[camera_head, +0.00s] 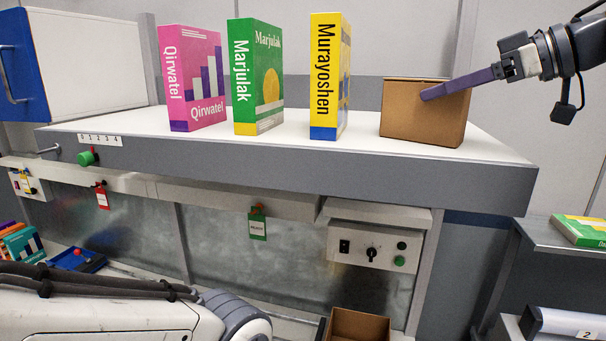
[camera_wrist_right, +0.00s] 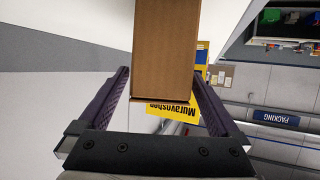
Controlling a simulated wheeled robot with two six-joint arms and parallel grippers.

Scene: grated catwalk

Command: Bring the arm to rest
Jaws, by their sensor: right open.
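My right gripper (camera_head: 428,94) comes in from the right in the head view, its purple fingers in front of the brown cardboard box (camera_head: 420,125) on the white-topped bench. In the right wrist view the fingers (camera_wrist_right: 160,78) are spread, with the box (camera_wrist_right: 165,45) showing between and beyond them. I cannot tell whether a finger touches the box. Nothing is seen held. My left gripper is not in view.
A pink box (camera_head: 192,80), a green box (camera_head: 257,75) and a yellow box (camera_head: 329,75) stand upright along the bench (camera_head: 300,160). A blue-and-white cabinet (camera_head: 85,60) stands at the left. A lower shelf (camera_head: 565,240) is at the right.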

